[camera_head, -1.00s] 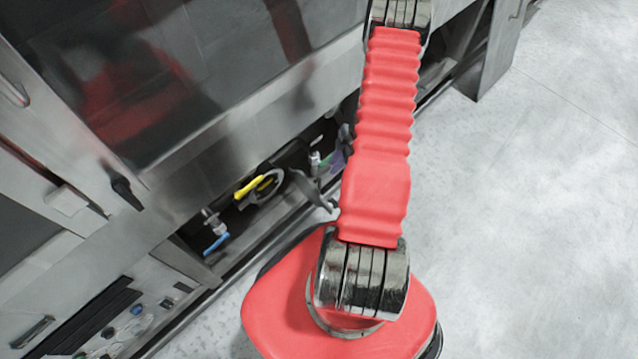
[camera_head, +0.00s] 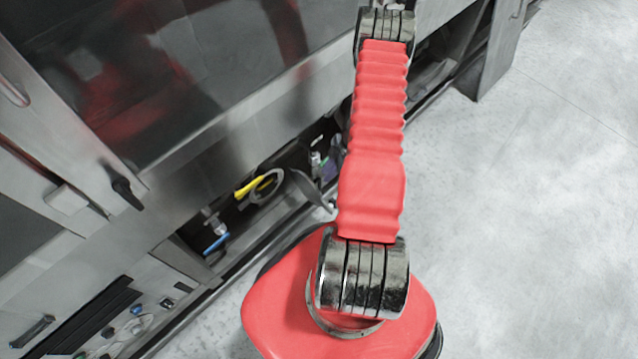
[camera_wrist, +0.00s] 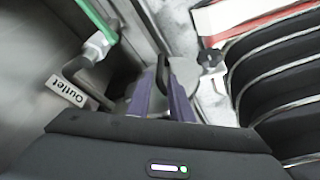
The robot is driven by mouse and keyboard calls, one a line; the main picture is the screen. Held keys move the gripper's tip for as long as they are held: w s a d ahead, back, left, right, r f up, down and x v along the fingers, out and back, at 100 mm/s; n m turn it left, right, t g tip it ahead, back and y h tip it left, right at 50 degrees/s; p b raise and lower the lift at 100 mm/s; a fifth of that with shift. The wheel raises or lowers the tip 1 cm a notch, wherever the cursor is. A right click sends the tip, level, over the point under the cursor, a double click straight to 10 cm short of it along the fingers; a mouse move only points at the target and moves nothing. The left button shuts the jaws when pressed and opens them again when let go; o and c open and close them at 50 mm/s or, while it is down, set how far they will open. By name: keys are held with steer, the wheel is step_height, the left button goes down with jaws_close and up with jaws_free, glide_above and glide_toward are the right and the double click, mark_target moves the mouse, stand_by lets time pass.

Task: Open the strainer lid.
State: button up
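In the wrist view, the two purple fingers of my gripper (camera_wrist: 161,88) stand apart. A dark narrow part (camera_wrist: 163,72) shows between and beyond their tips; I cannot tell whether they touch it. A grey flat piece (camera_wrist: 186,72) lies just right of the tips. I cannot clearly make out the strainer lid; either piece may belong to it. In the head view my gripper (camera_head: 329,168) is small, low beside the washer's open lower bay, partly hidden by my red arm.
In the head view, a yellow handle (camera_head: 249,187) and a blue handle (camera_head: 216,244) sit in the lower bay. The wrist view shows a green handle (camera_wrist: 99,20) and an "Outlet" label (camera_wrist: 68,91) to the left. Pale floor (camera_head: 540,200) is free at right.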

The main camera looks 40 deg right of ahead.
mark_target(319, 183)
steer(key=shift+x, duration=4.25)
steer(key=shift+s, duration=0.1)
jaws_close()
